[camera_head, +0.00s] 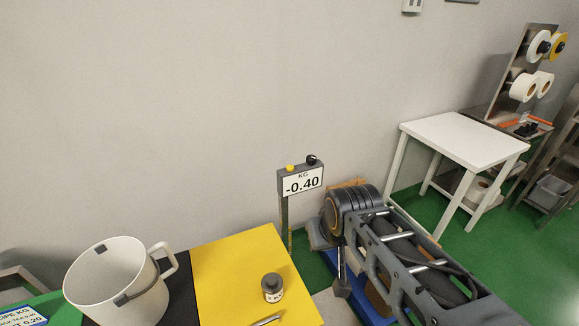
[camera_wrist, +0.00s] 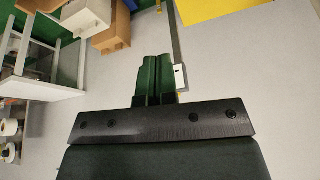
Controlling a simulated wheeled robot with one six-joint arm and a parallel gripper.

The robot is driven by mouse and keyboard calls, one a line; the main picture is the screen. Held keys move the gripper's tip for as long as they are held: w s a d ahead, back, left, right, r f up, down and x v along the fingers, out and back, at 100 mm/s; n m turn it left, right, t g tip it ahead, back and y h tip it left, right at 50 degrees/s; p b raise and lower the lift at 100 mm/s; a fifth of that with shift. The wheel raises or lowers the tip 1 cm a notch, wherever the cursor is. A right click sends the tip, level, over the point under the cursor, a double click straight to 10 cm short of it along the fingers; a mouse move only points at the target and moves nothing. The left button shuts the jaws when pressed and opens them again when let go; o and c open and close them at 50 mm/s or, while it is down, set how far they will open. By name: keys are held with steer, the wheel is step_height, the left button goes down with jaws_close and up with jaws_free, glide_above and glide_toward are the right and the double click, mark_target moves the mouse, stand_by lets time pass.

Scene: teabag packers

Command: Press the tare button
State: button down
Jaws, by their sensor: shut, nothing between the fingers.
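The scale's display (camera_head: 302,182) stands on a post behind the yellow platform and reads -0.40 KG. A yellow button (camera_head: 289,168) and a black knob (camera_head: 311,160) sit on its top edge. I cannot read which one is marked tare. My gripper (camera_wrist: 152,75) shows in the wrist view with its dark green fingers together and nothing between them. The post (camera_wrist: 173,40) and a small grey box (camera_wrist: 180,78), seemingly the display head, are just right of the fingertips in that view. I cannot tell whether they touch. In the head view the gripper cannot be made out clearly.
The yellow platform (camera_head: 225,262) carries a small grey-lidded weight (camera_head: 272,288). A white bucket (camera_head: 118,280) stands left of it on a black surface. A white table (camera_head: 462,133) and label rolls (camera_head: 523,87) are at right. Cardboard boxes (camera_wrist: 110,30) show in the wrist view.

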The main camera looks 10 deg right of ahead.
steer(key=w+r+m+y+p, duration=0.1)
steer(key=w+r+p, duration=0.2)
steer(key=w+r, duration=0.5)
steer(key=m+t+y+p, duration=0.1)
steer(key=m+t+p, duration=0.1)
steer(key=m+p, duration=0.2)
glide_above(291, 165)
steer(key=shift+s+r, duration=0.1)
steer(key=shift+r, duration=0.2)
steer(key=shift+f, duration=0.15)
step_height(291, 165, down, 8)
steer(key=b, duration=0.6)
steer(key=shift+f+b, duration=0.25)
steer(key=shift+b, duration=0.15)
steer(key=shift+f, duration=0.15)
stand_by(0.4)
steer(key=shift+f+b, duration=0.3)
steer(key=shift+b, duration=0.15)
